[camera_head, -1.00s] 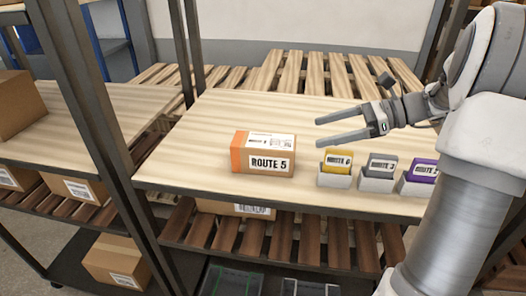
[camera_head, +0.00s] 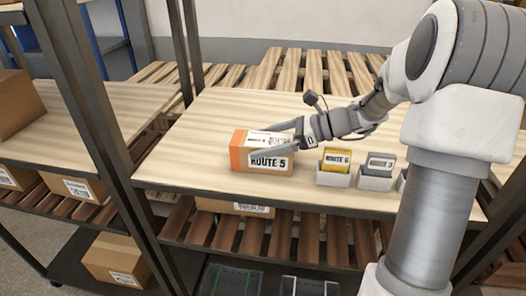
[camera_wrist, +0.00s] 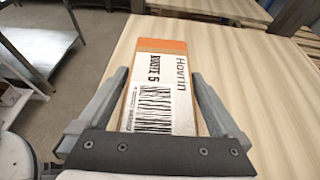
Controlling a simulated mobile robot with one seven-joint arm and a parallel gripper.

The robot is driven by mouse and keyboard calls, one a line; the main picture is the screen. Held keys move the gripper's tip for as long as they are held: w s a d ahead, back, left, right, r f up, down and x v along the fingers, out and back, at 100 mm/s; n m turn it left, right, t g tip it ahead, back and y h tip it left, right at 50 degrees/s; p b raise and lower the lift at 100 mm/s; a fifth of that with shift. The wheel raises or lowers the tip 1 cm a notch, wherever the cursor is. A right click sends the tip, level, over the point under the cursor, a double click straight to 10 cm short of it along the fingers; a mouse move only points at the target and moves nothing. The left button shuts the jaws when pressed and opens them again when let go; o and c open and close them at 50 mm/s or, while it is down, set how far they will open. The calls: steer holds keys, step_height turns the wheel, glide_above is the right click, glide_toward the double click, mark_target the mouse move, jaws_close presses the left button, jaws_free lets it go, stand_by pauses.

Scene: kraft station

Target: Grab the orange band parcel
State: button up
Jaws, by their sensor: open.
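The orange band parcel (camera_head: 262,152) is a brown box with an orange band at its left end and a white "ROUTE 5" label on its front. It sits on the wooden table top. In the wrist view the parcel (camera_wrist: 160,85) lies between the two fingers, its orange band at the far end. My gripper (camera_head: 272,148) is open, with one finger across the front of the parcel. In the wrist view my gripper (camera_wrist: 160,78) has a finger on each side, with a small gap visible at the left; contact at the right is unclear.
To the right of the parcel stand a yellow card holder (camera_head: 335,168) and a grey card holder (camera_head: 377,172), with a third mostly hidden by my arm. A dark shelf post (camera_head: 105,130) rises at the left. The table behind the parcel is clear.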

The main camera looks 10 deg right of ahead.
steer(key=shift+a, duration=0.1)
steer(key=c, duration=1.4)
steer(key=shift+c, duration=0.3)
steer(key=shift+r, duration=0.1)
